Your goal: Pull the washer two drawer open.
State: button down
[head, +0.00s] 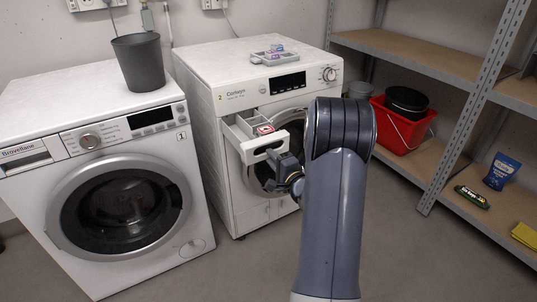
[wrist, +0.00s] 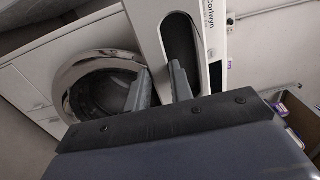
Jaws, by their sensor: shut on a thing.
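Washer two (head: 237,90) is the white front-loader on the right, marked "2". Its drawer (head: 247,152) stands out from the upper left of the front, and its open-topped compartments show, with a red and white label (head: 264,130) inside. The drawer's front has a dark handle slot, seen also in the wrist view (wrist: 180,42). My gripper (head: 284,163) is at the right part of that front, shut on the drawer's handle. In the wrist view my two fingers (wrist: 160,88) reach to the slot's edge; the exact contact is partly hidden.
Washer one (head: 35,205) stands at left with a grey bin (head: 138,62) on top. A small tray (head: 262,59) with purple pieces lies on washer two. Metal shelving (head: 430,165) with a red bucket (head: 401,127) stands at right. The floor in front is clear.

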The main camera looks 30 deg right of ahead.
jog(key=shift+s, duration=0.1)
jog(key=c, duration=1.2)
grip_release()
jog(key=shift+c, duration=0.2)
jog(key=s+p, duration=0.1)
jog(key=s, duration=0.9)
jog(key=shift+s+d+p, duration=0.2)
jog(key=shift+s+p, duration=0.2)
jog(key=w+b, duration=0.2)
jog(key=w, duration=1)
jog(key=shift+w+a, duration=0.2)
